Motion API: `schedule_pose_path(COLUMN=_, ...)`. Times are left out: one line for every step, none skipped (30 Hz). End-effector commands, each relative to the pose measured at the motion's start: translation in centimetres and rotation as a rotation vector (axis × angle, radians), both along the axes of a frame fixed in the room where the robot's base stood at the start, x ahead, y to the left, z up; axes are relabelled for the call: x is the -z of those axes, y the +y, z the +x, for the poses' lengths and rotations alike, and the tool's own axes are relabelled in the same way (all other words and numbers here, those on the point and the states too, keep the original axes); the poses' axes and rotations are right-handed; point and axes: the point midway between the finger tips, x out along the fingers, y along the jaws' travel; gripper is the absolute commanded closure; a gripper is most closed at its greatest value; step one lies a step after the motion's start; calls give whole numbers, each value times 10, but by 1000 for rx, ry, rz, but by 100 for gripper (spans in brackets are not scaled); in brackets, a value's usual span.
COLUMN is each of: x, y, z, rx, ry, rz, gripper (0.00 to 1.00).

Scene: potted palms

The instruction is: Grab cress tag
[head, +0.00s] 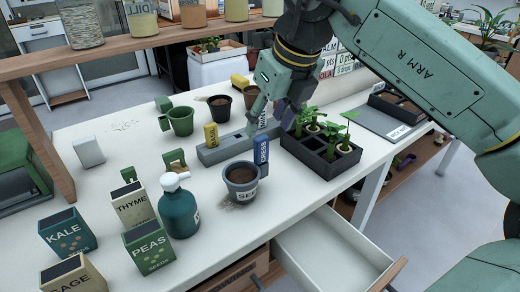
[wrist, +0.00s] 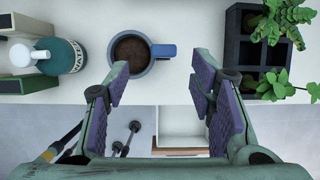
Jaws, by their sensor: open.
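The cress tag (head: 261,150) is a blue upright tag with white lettering, just behind the grey seed pot (head: 241,190). In the wrist view a blue piece (wrist: 163,50), which looks like this tag, shows against the right side of the pot (wrist: 131,52); I cannot tell if they touch. My gripper (head: 272,112) is above the table, over the area near the tag. In the wrist view its purple-padded fingers (wrist: 160,78) are spread, with nothing between them. The blue piece lies ahead of the gap between the fingertips. The tag's foot is partly hidden.
A grey slotted block (head: 215,153) holds a yellow tag (head: 211,135); a white tag (head: 262,119) stands behind the cress tag. A black seedling tray (head: 320,158) is close on the right. A teal bottle (head: 178,208) stands left of the pot. An open drawer (head: 330,250) juts out in front.

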Motion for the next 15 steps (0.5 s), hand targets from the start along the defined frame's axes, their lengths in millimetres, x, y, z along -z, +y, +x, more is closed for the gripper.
schedule_pose_path(x=8, y=2, z=3, rx=-2, ry=1, rz=1, gripper=50)
schedule_pose_path(x=12, y=3, z=4, rx=-3, ry=1, rz=1, gripper=50)
schedule_pose_path(x=16, y=4, z=5, rx=-3, ry=1, rz=1, gripper=50)
schedule_pose_path(x=18, y=5, z=6, rx=-2, ry=1, rz=1, gripper=50)
schedule_pose_path(x=20, y=5, z=7, rx=-2, ry=0, rz=2, gripper=50)
schedule_pose_path(x=23, y=6, z=9, rx=-2, ry=-1, rz=2, gripper=50)
schedule_pose_path(x=26, y=6, z=10, rx=-2, ry=1, rz=3, gripper=50)
schedule_pose_path(x=30, y=7, z=11, rx=-2, ry=2, rz=3, gripper=50)
schedule_pose_path(x=35, y=7, z=14, rx=-2, ry=1, rz=2, gripper=50)
schedule_pose_path(x=39, y=8, z=16, rx=-2, ry=3, rz=4, gripper=50)
schedule_pose_path(x=43, y=9, z=18, rx=-2, ry=3, rz=4, gripper=50)
schedule_pose_path(x=49, y=9, z=20, rx=-3, ry=1, rz=3, gripper=50)
schedule_pose_path(x=54, y=11, z=22, rx=-3, ry=3, rz=2, gripper=50)
schedule_pose_path(x=57, y=12, z=23, rx=-3, ry=2, rz=1, gripper=50)
schedule_pose_path(x=61, y=13, z=24, rx=-3, ry=0, rz=1, gripper=50)
